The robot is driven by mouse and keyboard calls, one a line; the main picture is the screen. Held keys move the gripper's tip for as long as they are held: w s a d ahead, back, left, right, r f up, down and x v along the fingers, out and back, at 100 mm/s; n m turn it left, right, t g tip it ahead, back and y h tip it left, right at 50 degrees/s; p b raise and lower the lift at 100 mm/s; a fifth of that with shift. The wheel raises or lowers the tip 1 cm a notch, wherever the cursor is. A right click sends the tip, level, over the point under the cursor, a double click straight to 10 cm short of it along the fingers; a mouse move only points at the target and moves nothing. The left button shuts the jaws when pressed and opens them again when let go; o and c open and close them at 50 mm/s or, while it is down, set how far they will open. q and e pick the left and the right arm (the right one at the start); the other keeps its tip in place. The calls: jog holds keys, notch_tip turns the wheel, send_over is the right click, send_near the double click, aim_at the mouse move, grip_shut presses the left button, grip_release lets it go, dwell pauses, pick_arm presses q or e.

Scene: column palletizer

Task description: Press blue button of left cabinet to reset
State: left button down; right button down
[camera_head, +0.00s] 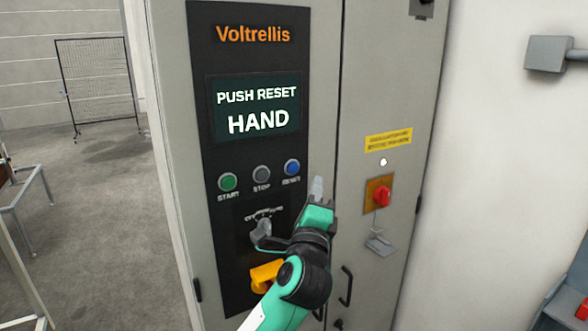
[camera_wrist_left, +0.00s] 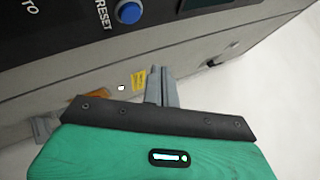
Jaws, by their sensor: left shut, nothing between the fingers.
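The blue reset button (camera_head: 292,167) is on the dark panel of the grey cabinet (camera_head: 384,95), at the right end of a row of three. It also shows in the left wrist view (camera_wrist_left: 129,12), at the top, above the fingers and to their left. The display (camera_head: 256,108) reads "PUSH RESET HAND". My left gripper (camera_head: 318,187) is shut and empty. Its fingertips are a little below and to the right of the blue button in the head view, and appear apart from it. In the wrist view the closed fingers (camera_wrist_left: 162,86) point toward the cabinet. My right gripper is not in view.
A green start button (camera_head: 228,182) and a grey stop button (camera_head: 262,174) are left of the blue one. A rotary selector (camera_head: 262,232) is below. A red switch (camera_head: 382,196) is on the right door. Open floor (camera_head: 95,190) lies left of the cabinet.

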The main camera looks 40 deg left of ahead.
pick_arm(q)
jog(key=shift+w+a, duration=0.4)
jog(key=shift+a, duration=0.6)
jog(key=shift+w+a, duration=0.4)
jog(key=shift+a, duration=0.55)
jog(key=shift+w+a, duration=0.4)
jog(key=shift+a, duration=0.6)
jog(key=shift+w+a, duration=0.15)
jog(key=shift+a, duration=0.25)
jog(key=shift+w+a, duration=0.15)
jog(key=shift+a, duration=0.2)
jog(key=shift+d, duration=0.15)
dwell(0.5)
jog(key=shift+s+d, duration=0.35)
jog(key=shift+d, duration=0.25)
jog(key=shift+s+d, duration=0.3)
jog(key=shift+d, duration=0.45)
jog(key=shift+s+d, duration=0.35)
jog(key=shift+d, duration=0.45)
jog(key=shift+s+d, duration=0.3)
jog(key=shift+d, duration=0.45)
